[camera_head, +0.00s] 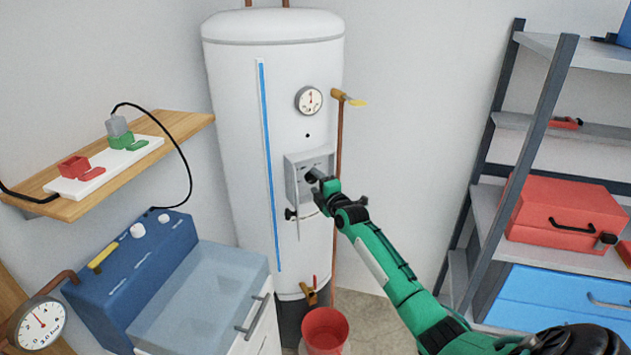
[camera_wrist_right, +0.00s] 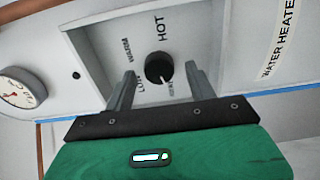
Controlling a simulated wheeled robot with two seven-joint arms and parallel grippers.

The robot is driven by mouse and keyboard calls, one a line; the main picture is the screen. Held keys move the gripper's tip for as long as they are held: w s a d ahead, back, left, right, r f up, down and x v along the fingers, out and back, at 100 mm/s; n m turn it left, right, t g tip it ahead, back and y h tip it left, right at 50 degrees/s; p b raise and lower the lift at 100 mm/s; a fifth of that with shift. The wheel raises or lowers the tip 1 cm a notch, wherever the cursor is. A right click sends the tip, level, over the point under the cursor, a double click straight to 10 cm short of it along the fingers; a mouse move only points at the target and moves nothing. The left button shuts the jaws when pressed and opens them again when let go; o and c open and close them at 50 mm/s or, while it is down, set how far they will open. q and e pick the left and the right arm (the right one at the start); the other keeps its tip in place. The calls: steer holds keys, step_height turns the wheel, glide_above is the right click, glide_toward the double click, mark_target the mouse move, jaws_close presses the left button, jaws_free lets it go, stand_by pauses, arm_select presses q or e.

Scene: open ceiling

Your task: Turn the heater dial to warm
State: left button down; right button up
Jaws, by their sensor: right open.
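The water heater (camera_head: 235,110) is a tall white tank with a grey control box (camera_head: 293,180) on its front. The black round heater dial (camera_wrist_right: 155,66) sits in this box. In the right wrist view the words HOT, WARM and what looks like LOW are printed around it. A small white mark on the dial points down and right, towards a label partly hidden by a finger. My right gripper (camera_head: 322,186) is open at the box. In the wrist view its two fingers (camera_wrist_right: 159,72) stand on either side of the dial, with gaps visible. My left gripper is not in view.
A round gauge (camera_head: 309,100) and a copper pipe (camera_head: 339,150) with a yellow-handled valve are near the box. A red bucket (camera_head: 325,330) stands below.

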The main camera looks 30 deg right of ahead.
steer(key=shift+w, duration=0.45)
steer(key=c, duration=1)
